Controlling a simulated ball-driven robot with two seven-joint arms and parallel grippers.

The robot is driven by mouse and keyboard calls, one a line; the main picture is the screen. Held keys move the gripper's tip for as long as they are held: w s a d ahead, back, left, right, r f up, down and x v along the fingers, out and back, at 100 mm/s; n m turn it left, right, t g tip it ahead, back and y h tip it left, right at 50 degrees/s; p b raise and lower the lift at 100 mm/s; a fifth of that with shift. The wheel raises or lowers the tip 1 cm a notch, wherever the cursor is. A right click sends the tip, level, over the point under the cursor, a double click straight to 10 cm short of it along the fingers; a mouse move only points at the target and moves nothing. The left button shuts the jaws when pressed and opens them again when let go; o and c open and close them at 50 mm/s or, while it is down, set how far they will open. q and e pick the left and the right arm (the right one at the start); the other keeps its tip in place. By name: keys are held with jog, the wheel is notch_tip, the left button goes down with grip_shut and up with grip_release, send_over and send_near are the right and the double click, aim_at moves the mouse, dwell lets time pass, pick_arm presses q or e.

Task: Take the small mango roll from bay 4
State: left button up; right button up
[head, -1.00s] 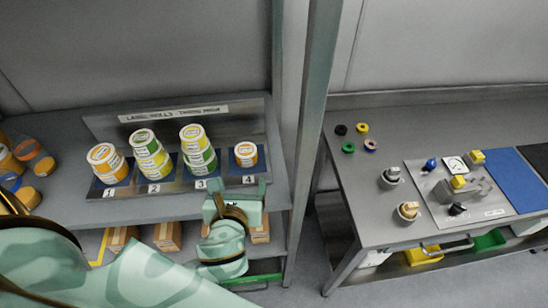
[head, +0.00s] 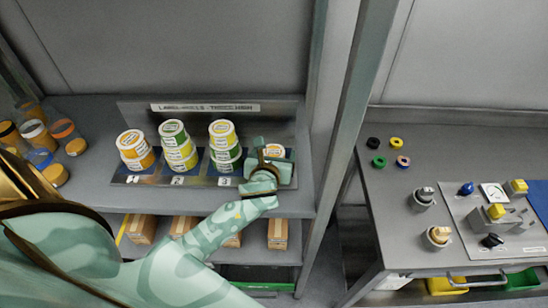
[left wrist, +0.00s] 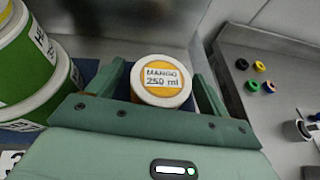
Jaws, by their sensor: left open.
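The small mango roll (head: 274,150), orange with a white-rimmed top, stands in bay 4 at the right end of the label-roll rack (head: 118,178). In the head view my left gripper (head: 268,156) hides most of it and the bay's number. In the left wrist view the roll's top (left wrist: 161,77) reads "MANGO 250 ml". My left gripper (left wrist: 160,88) is open, with one finger on each side of the roll. A gap shows beside the right finger; contact on the left is unclear.
Stacked rolls stand in bays 2 (head: 177,146) and 3 (head: 224,144), close left of my gripper. Bay 1 holds an orange roll (head: 135,150). A shelf post (head: 350,120) rises to the right. Cardboard boxes (head: 278,232) sit on the lower shelf.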

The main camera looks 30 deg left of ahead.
pick_arm(q)
jog(key=c, duration=1.1)
